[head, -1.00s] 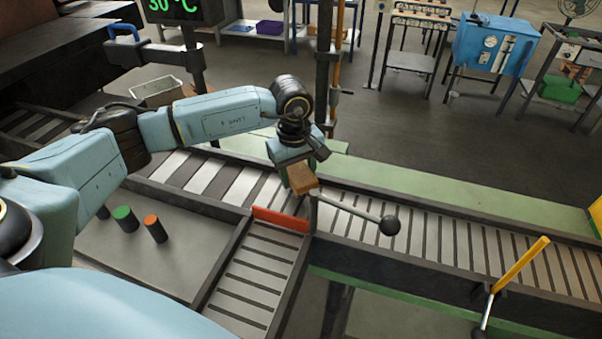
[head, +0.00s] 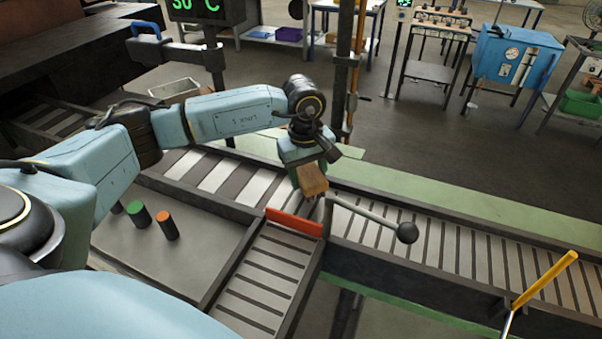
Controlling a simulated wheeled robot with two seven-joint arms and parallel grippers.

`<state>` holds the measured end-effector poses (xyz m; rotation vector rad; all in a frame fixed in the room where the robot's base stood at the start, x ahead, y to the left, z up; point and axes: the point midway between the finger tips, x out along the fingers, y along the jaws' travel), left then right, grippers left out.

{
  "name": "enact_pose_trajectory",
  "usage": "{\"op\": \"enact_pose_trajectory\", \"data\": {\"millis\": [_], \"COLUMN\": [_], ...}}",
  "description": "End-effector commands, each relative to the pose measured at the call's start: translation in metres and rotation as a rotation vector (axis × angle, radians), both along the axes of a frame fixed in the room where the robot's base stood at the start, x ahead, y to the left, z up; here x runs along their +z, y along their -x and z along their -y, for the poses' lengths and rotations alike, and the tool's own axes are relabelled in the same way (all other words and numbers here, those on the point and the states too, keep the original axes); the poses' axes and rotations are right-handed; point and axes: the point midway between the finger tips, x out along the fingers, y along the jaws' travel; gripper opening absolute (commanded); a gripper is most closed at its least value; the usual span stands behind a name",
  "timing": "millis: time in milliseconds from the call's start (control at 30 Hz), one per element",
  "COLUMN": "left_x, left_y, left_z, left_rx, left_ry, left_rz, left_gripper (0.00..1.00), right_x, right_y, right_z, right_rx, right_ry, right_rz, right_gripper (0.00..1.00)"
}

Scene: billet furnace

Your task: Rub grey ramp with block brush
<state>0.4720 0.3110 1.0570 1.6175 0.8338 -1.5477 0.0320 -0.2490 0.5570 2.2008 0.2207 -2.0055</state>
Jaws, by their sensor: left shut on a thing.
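The block brush (head: 312,180) is a small brown wooden block. My left gripper (head: 309,163) is shut on it and holds it above the conveyor, just behind the orange-red plate. Its bristles are not clear from here. A grey slatted ramp (head: 262,278) runs from that plate toward the lower front; I take it for the grey ramp. The brush is beyond the ramp's upper end, apart from its surface. My right gripper is not in view.
The orange-red plate (head: 293,222) stands across the ramp's top. A lever with a dark ball (head: 407,232) sticks out right of the brush. A yellow-handled lever (head: 545,280) stands at lower right. Green and orange pegs (head: 138,214) stand on the left panel.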

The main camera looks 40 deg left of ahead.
Motion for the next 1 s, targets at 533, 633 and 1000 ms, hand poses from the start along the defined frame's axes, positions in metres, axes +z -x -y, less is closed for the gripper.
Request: {"op": "enact_pose_trajectory", "data": {"millis": [533,633,1000], "left_x": [-0.006,-0.001,0.039], "left_y": [-0.001,-0.001,-0.003], "left_z": [0.021,0.021,0.02], "left_rx": [-0.008,-0.008,-0.004], "left_ry": [0.006,0.005,0.004], "left_rz": [-0.012,-0.011,-0.005], "left_gripper": [0.14,0.14,0.14], "right_x": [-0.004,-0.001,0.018], "right_y": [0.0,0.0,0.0], "right_z": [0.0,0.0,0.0], "right_rx": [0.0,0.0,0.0], "right_ry": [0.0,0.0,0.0], "right_rz": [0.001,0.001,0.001], "right_gripper": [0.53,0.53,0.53]}}
